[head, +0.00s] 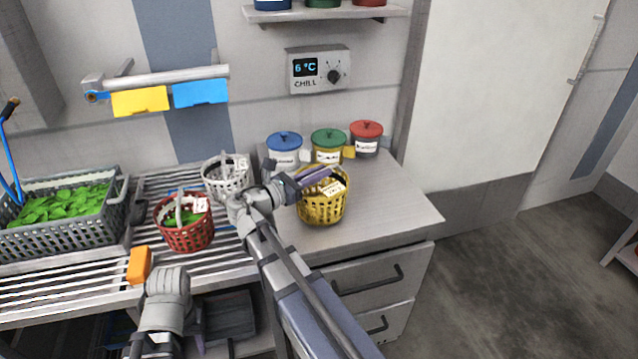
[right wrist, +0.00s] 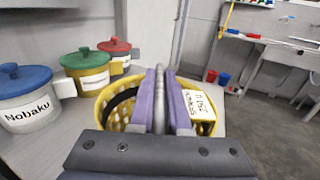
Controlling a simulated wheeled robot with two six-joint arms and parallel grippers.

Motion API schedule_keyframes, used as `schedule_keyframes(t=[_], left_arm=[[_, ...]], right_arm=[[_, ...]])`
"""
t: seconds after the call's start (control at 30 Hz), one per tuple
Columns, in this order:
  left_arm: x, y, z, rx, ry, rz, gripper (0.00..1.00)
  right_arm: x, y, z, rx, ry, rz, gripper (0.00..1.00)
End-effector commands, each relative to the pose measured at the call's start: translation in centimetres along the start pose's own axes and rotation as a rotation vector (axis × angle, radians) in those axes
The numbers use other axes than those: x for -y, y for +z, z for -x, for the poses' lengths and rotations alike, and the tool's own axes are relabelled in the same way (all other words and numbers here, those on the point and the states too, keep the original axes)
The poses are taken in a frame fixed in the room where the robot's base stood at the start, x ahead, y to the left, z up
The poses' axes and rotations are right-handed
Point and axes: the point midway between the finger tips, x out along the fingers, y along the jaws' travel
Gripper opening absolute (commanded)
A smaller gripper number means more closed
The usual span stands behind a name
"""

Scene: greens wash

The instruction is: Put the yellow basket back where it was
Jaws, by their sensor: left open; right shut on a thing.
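The yellow basket (head: 322,210) with a white label is upright at the right part of the counter, in front of the lidded pots. I cannot tell whether its base touches the counter. My right gripper (head: 316,178) is shut on its handle, above the basket. In the right wrist view the purple fingers (right wrist: 160,100) close on the grey handle bar, with the yellow basket (right wrist: 118,108) around and below them. My left gripper (head: 180,335) is open at the lower left, low in front of the slatted rack, partly hidden by its own wrist, with nothing seen in it.
A red basket (head: 186,236) and a white basket (head: 226,184) stand on the slatted rack (head: 70,292). A grey crate (head: 60,240) of greens is at the left. Blue (head: 284,148), green (head: 328,146) and red-lidded (head: 366,142) pots stand behind. Counter right of the yellow basket (head: 395,205) is clear.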

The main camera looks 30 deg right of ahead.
Motion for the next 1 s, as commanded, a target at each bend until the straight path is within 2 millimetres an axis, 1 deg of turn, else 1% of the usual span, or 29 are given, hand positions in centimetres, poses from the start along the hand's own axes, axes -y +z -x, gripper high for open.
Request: schedule_keyframes(t=[0.03, 0.3, 0.47, 0.5, 0.73, 1.0], left_arm=[[-0.09, -0.06, -0.98, 0.0, 0.0, 0.0, 0.45], [-0.07, -0.04, -0.76, 0.0, 0.0, 0.0, 0.45], [-0.12, -0.07, -1.24, 0.0, 0.0, 0.0, 0.45], [-0.1, -0.06, -1.1, 0.0, 0.0, 0.0, 0.45], [-0.1, -0.06, -1.07, 0.0, 0.0, 0.0, 0.45], [-0.09, -0.05, -0.93, 0.0, 0.0, 0.0, 0.45]], right_arm=[[-0.01, -0.96, 0.0, 0.001, 0.0, 0.0, 0.0], [0.0, -0.75, 0.0, 0.001, 0.0, 0.0, 0.0], [-0.01, -1.23, 0.0, 0.001, 0.0, 0.0, 0.0], [-0.01, -1.1, 0.0, 0.0, 0.0, 0.0, 0.18], [-0.01, -1.07, 0.0, 0.0, 0.0, 0.0, 0.44], [-0.01, -0.93, 0.0, 0.0, 0.0, 0.0, 0.45]])
